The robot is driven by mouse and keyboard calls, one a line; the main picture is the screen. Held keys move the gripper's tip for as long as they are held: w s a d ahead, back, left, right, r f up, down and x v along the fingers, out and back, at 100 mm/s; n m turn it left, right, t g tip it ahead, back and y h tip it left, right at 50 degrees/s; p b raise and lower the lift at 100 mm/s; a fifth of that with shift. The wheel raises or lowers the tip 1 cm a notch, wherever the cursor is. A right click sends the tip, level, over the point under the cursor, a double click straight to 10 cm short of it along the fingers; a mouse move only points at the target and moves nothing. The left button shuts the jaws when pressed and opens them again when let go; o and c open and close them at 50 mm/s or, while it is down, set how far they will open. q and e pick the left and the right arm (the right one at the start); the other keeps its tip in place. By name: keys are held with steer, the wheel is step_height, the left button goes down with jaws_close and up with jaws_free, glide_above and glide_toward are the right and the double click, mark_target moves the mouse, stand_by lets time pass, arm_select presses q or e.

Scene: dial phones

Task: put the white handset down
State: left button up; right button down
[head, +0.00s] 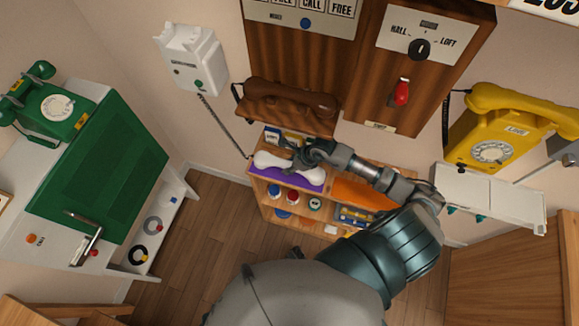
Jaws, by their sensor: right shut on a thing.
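The white handset (269,160) lies lengthwise over a purple pad (290,177) on top of a low wooden shelf unit. My right gripper (303,155) is shut on the handset's middle and hides part of it. Whether the handset's full weight rests on the pad I cannot tell. A dark cord runs from the white wall phone (196,62) at the upper left down towards the handset. My left gripper is not in view.
A brown handset (290,103) sits just above the shelf unit. Several small items fill the shelves (262,205) below. A yellow dial phone (490,150) is at the right, a green phone (50,107) at the left. Wooden floor (205,240) is clear between.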

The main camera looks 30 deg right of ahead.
mark_target(322, 175)
steer(key=shift+w+f, duration=0.1)
steer(key=shift+f, duration=0.5)
steer(key=shift+a+f, duration=0.15)
steer(key=shift+a, duration=0.3)
steer(key=c, duration=1)
jaws_free()
steer(key=shift+a, duration=0.1)
steer(key=shift+o, duration=0.9)
steer(key=shift+d+r, duration=0.25)
steer(key=shift+d, duration=0.15)
steer(key=v, duration=0.2)
steer(key=shift+s+d+r, duration=0.2)
steer(key=shift+s+r, duration=0.05)
steer(key=shift+r, duration=0.05)
steer(key=s+d, duration=0.1)
steer(key=s, duration=0.1)
steer(key=s+d, duration=0.4)
steer(key=shift+s+d, duration=0.1)
steer(key=shift+s, duration=0.3)
steer(key=shift+s+d, duration=0.7)
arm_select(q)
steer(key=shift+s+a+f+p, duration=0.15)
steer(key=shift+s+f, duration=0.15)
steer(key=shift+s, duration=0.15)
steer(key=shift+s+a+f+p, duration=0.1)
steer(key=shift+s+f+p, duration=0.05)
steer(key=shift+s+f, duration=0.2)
arm_select(e)
steer(key=shift+s+d, duration=0.4)
steer(key=shift+s, duration=0.05)
